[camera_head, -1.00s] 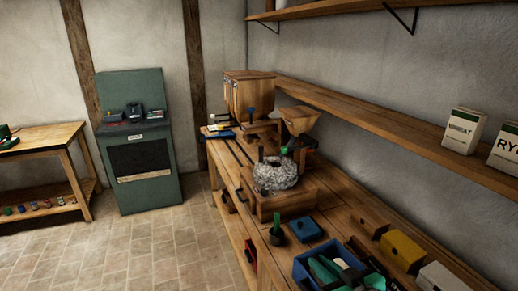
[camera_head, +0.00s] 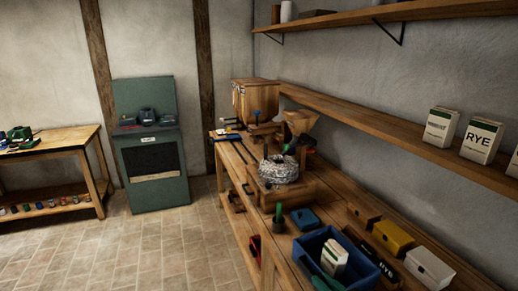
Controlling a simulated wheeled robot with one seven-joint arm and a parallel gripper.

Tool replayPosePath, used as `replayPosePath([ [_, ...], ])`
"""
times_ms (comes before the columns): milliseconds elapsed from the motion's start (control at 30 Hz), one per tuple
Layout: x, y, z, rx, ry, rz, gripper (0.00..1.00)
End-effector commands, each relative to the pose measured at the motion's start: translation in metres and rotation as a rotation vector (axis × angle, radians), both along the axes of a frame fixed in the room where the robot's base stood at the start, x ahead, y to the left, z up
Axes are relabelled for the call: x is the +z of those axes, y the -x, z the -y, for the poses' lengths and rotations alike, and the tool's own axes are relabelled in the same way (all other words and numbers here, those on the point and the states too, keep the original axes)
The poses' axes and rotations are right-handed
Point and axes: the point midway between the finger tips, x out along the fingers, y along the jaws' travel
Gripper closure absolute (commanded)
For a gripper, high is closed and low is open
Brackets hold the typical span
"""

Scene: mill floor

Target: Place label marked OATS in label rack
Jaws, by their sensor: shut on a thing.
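I cannot find a label marked OATS in view. A dark strip marked RYE (camera_head: 386,270) lies on the bench beside the blue crate, in front of the small boxes; it may be the label rack, but I cannot tell for sure. A packet marked RYE (camera_head: 481,141) and another packet (camera_head: 439,126), its word too small to read surely, stand on the wall shelf. My gripper is not in view, so what it holds is hidden.
The blue crate (camera_head: 300,250) holds a white and green packet (camera_head: 334,257) and green things.

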Motion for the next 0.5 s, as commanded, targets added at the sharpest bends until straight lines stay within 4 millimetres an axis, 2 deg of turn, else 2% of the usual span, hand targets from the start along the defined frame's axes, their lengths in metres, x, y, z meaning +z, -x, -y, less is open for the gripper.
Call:
replayPosePath([
  [300,-0.04,0.003,-0.018,-0.02,-0.002,-0.003,1.0],
  [500,-0.087,0.008,-0.034,-0.055,-0.005,-0.008,1.0],
])
